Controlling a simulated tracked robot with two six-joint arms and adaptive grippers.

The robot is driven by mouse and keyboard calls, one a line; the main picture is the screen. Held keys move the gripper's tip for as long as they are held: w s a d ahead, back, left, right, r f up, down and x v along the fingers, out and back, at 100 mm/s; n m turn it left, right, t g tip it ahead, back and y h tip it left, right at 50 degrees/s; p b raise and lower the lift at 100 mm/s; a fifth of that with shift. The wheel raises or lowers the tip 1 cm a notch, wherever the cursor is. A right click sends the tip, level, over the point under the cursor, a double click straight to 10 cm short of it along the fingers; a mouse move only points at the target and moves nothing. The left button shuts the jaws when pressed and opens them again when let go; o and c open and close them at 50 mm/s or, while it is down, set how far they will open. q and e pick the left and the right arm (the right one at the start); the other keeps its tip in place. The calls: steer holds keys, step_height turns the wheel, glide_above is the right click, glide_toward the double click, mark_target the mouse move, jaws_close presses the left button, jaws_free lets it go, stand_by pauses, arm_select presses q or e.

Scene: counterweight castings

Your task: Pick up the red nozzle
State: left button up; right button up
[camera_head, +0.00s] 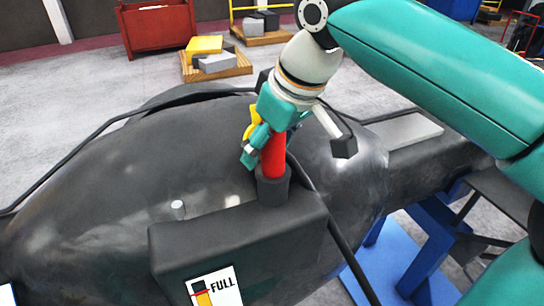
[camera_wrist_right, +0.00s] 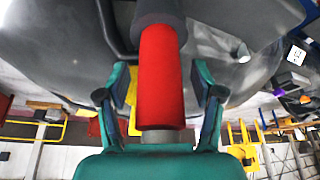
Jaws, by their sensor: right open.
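The red nozzle (camera_head: 273,157) stands nearly upright in a dark round holder (camera_head: 272,190) on a dark box on top of a large dark casting. It also shows in the right wrist view (camera_wrist_right: 162,80), with a grey end nearest the gripper palm. My right gripper (camera_head: 262,146) is at the nozzle, its fingers on either side. In the right wrist view the fingers are open, with a visible gap between each finger and the nozzle. The nozzle's other end is hidden in the holder. My left gripper is in neither view.
The large casting (camera_head: 95,210) fills the middle. A black hose (camera_head: 345,262) runs past the holder and down. A "FULL" sign (camera_head: 213,289) is on the box front. Blue supports (camera_head: 425,245) stand below right. A red bin (camera_head: 158,28) and loaded pallet (camera_head: 222,72) stand behind.

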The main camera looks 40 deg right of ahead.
jaws_close()
stand_by(0.3)
steer(key=shift+r, duration=0.15)
